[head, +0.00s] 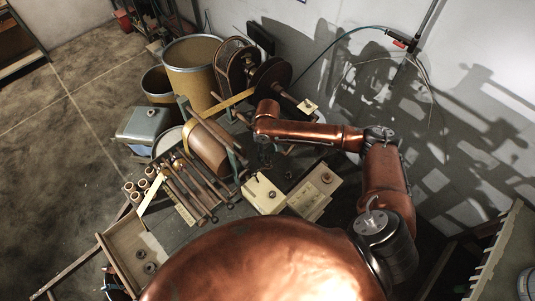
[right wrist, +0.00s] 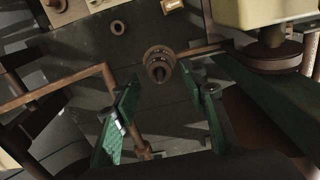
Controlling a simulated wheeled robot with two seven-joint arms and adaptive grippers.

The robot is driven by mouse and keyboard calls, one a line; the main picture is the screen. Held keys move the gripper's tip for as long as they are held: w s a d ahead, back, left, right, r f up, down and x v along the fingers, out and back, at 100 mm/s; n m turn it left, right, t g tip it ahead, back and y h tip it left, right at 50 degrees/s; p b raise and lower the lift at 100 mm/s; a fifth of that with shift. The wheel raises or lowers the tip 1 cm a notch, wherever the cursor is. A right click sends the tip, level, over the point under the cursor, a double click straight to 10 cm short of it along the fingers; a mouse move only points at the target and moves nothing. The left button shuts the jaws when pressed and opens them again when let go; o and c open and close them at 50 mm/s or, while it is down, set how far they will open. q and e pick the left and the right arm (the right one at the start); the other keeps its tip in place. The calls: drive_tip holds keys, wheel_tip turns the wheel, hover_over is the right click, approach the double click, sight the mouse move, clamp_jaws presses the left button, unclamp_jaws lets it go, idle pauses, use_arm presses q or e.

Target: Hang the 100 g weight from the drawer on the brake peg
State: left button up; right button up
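The open drawer (head: 118,238) is at the lower left in the head view. Two small dark round weights (head: 150,267) lie in it; their markings are too small to read. My right gripper (head: 264,163) points down over the bench, beside the winding machine and far from the drawer. In the right wrist view its two green-padded fingers (right wrist: 168,92) are apart with nothing between the pads. A stepped brown round piece (right wrist: 160,64) shows just beyond the fingertips; I cannot tell if it is the brake peg or a weight. My left gripper is out of view.
A brown roll (head: 206,150) and several rods (head: 190,185) lie left of my gripper. Cream boxes (head: 263,195) stand below it. Large drums (head: 190,62) stand behind. A small ring (right wrist: 117,27) lies on the dark surface. The wall is close on the right.

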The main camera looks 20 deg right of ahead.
drive_tip(key=shift+r, duration=0.2)
wheel_tip(320, 180, up, 12)
drive_tip(key=shift+f, duration=0.15)
idle(0.4)
